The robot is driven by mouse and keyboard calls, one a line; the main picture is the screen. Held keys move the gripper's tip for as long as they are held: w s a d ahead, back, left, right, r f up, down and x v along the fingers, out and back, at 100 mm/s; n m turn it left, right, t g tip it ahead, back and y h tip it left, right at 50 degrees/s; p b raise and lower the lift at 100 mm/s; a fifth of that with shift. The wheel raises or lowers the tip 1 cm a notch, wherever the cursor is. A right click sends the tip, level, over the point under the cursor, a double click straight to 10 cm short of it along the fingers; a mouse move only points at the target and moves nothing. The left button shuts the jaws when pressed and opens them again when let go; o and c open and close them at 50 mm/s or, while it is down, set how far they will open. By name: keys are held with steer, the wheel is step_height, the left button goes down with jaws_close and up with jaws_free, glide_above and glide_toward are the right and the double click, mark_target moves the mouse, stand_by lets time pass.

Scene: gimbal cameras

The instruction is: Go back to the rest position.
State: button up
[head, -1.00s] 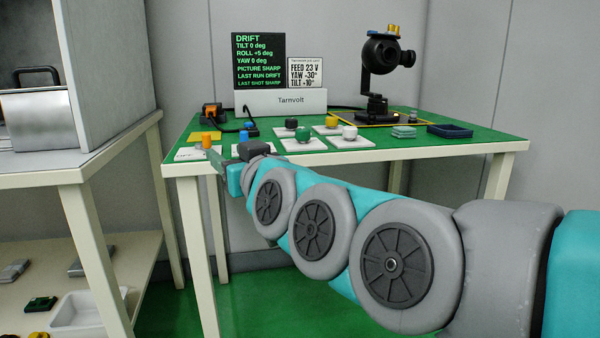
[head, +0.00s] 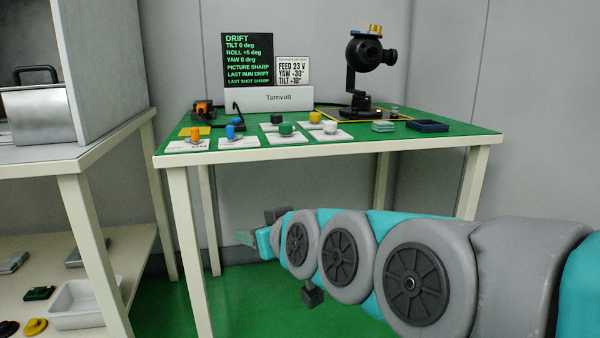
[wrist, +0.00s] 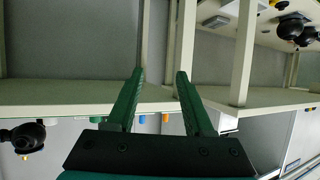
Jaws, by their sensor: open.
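My gripper (wrist: 158,100) shows in the wrist view with its two green fingers spread apart and nothing between them. In the head view my gripper (head: 247,238) is at the end of my teal and grey arm, low in front of the green-topped table (head: 350,148) and below its top. The fingers are small there and partly hidden by my wrist.
The table carries a black gimbal camera (head: 366,62), a dark DRIFT screen (head: 248,60), a Tarnvolt box (head: 268,99) and several coloured knobs. A shelf unit (head: 110,157) with a metal box (head: 40,112) and a white tray (head: 84,303) stands at left.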

steer(key=s+d+f+m+g+h, duration=0.1)
steer(key=s+d+f+g+h, duration=0.15)
steer(key=s+d+f, duration=0.45)
steer(key=s+d+f+m+g+h, duration=0.1)
steer(key=s+d+f+g+h, duration=0.2)
steer(key=f, duration=0.5)
steer(key=s+d+f+m+g, duration=0.3)
steer(key=s+d+f+g, duration=0.3)
steer(key=s+d, duration=0.4)
steer(key=s+d+m+g+h+p, duration=0.1)
steer(key=s+d+g+h, duration=0.1)
steer(key=s, duration=0.6)
steer(key=s+p+v, duration=0.2)
steer(key=p+v, duration=0.9)
steer(key=p, duration=0.1)
steer(key=shift+d+r, duration=0.3)
steer(key=shift+r, duration=0.05)
